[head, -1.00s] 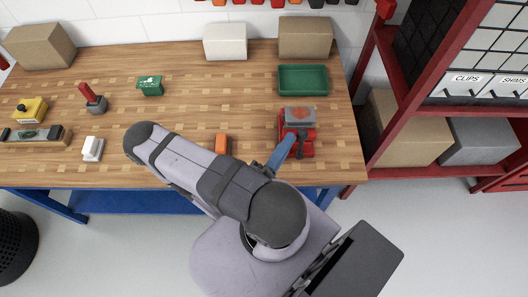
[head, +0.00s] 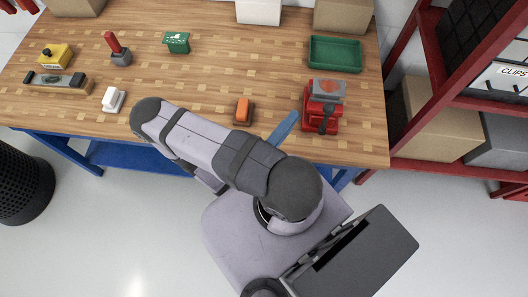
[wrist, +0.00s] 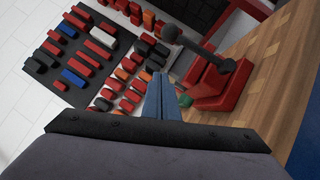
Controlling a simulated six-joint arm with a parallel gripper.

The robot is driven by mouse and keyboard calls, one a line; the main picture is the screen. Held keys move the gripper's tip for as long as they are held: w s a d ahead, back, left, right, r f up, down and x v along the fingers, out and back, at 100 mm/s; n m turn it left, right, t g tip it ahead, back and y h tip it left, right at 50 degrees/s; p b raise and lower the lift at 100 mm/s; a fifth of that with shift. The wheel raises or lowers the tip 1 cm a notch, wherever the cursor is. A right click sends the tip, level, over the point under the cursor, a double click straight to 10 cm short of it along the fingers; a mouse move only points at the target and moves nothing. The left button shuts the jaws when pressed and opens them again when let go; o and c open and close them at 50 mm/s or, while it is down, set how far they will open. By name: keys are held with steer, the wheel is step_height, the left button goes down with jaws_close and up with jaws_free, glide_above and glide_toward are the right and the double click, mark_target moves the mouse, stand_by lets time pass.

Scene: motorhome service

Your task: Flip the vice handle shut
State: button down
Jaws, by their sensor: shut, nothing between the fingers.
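The red vice (head: 320,112) stands near the front right of the wooden workbench, with a grey top plate. In the wrist view, the red vice (wrist: 218,88) is to the right of my fingers. Its dark handle (wrist: 200,48) has a round knob at the end and slants up to the left from the red body. My gripper (wrist: 159,98) has blue fingers that are shut and empty. In the head view, my gripper (head: 295,116) points up toward the vice's left side, with a small apparent gap. I cannot tell whether it touches the handle.
An orange-topped block (head: 243,111) lies left of my fingers. A green tray (head: 335,53) sits behind the vice. A red shelf rack (head: 432,55) stands to the right. The bench (head: 215,75) is bare in the middle.

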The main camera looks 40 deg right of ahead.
steer(key=a+f+n+b, duration=0.2)
steer(key=a+f+b, duration=0.6)
steer(key=a, duration=0.5)
steer(key=s+f+m+g+y+b, duration=0.1)
steer(key=f+m+g+y+b, duration=0.1)
steer(key=f, duration=0.5)
steer(key=s+d+f+m+g+y+b, duration=0.1)
steer(key=s+f+m+g+y+b, duration=0.1)
steer(key=f, duration=0.5)
steer(key=shift+d+f+m+g+y+b, duration=0.25)
steer(key=shift+g+y+b, duration=0.25)
steer(key=shift+g+b, duration=0.95)
steer(key=shift+a+r, duration=0.1)
steer(key=shift+r, duration=0.05)
